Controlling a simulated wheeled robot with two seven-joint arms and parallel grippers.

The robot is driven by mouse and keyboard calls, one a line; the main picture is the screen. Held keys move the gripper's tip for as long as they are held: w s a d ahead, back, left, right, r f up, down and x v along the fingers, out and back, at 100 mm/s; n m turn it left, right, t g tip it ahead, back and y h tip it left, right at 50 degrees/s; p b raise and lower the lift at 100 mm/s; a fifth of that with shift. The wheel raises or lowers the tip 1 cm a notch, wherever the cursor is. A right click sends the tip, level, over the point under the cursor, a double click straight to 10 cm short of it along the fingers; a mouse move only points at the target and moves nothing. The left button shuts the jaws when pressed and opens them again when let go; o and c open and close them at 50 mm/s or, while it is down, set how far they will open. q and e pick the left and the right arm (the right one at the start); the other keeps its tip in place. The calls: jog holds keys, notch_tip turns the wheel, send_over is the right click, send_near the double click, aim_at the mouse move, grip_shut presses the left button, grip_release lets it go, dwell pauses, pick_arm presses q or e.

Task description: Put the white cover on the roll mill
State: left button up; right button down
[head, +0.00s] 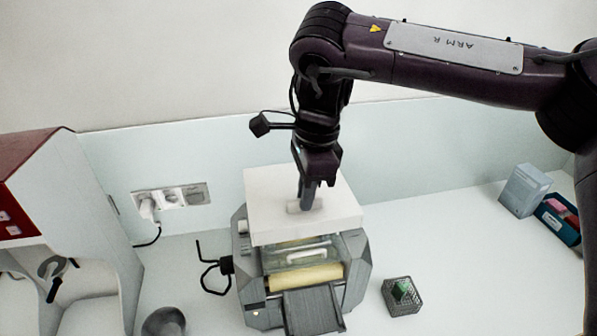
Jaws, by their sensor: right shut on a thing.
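The roll mill (357,285) is a grey machine on the white bench, with a pale yellow roller (305,277) and a dark ribbed apron at its front. The white cover (268,212) is a flat square box with a small knob on top. It is above the back part of the mill, and the front rollers show below its near edge. I cannot tell whether it touches the mill. My right gripper (308,207) points down and is shut on the cover's knob. My left gripper is not in view.
A red and white machine (85,215) stands at the left, with a dark round bowl (164,322) beside it. A small dark basket (402,305) with a green item is right of the mill. A pale box (524,190) and a blue box (557,228) stand far right.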

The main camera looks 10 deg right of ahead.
aim_at(309, 215)
jog(key=shift+s, duration=0.2)
jog(key=shift+s+f, duration=1)
jog(key=f, duration=0.2)
jog(key=w+f, duration=0.1)
jog(key=shift+f+b, duration=0.35)
jog(key=shift+f, duration=0.15)
jog(key=shift+s+f, duration=0.15)
jog(key=shift+f, duration=0.2)
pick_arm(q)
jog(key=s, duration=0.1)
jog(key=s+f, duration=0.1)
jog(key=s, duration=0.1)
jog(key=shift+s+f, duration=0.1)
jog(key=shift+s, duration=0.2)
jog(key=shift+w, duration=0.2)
